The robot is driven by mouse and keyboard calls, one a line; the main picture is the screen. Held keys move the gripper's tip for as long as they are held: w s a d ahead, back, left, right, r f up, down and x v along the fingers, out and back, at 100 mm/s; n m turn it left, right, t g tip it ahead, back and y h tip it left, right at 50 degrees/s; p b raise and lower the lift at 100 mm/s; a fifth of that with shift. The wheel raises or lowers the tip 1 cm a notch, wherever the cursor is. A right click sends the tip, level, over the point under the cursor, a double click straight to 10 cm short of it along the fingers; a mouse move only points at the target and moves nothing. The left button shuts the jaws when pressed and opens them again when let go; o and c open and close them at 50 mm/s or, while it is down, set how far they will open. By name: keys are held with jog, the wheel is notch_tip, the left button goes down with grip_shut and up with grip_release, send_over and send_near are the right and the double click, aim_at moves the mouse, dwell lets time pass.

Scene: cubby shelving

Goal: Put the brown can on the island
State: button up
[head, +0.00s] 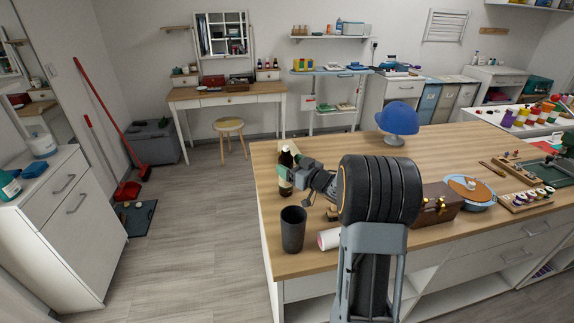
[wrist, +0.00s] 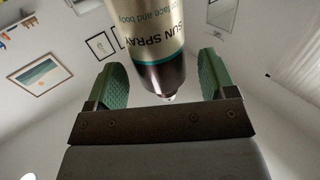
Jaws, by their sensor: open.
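The brown can (head: 285,160), a slim spray bottle with a dark top and cream label, stands upright on the wooden top of the island (head: 350,150), near its left edge. In the wrist view the can (wrist: 152,38) shows its "SUN SPRAY" label and dark nozzle end upside down. My gripper (head: 296,172) is at the can, with its green fingers around it. In the wrist view my gripper (wrist: 162,68) is open, one finger on each side of the can, with visible gaps. The can's lower part is partly hidden by a finger.
A dark cup (head: 293,229) and a white roll (head: 328,239) stand close in front of the can. A blue cap on a stand (head: 398,119), a brown box (head: 437,204) and a round blue dish (head: 470,194) are farther right. The island's back middle is clear.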

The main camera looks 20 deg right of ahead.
jog(key=v, duration=0.5)
jog(key=shift+s+d, duration=0.15)
jog(key=shift+s, duration=0.2)
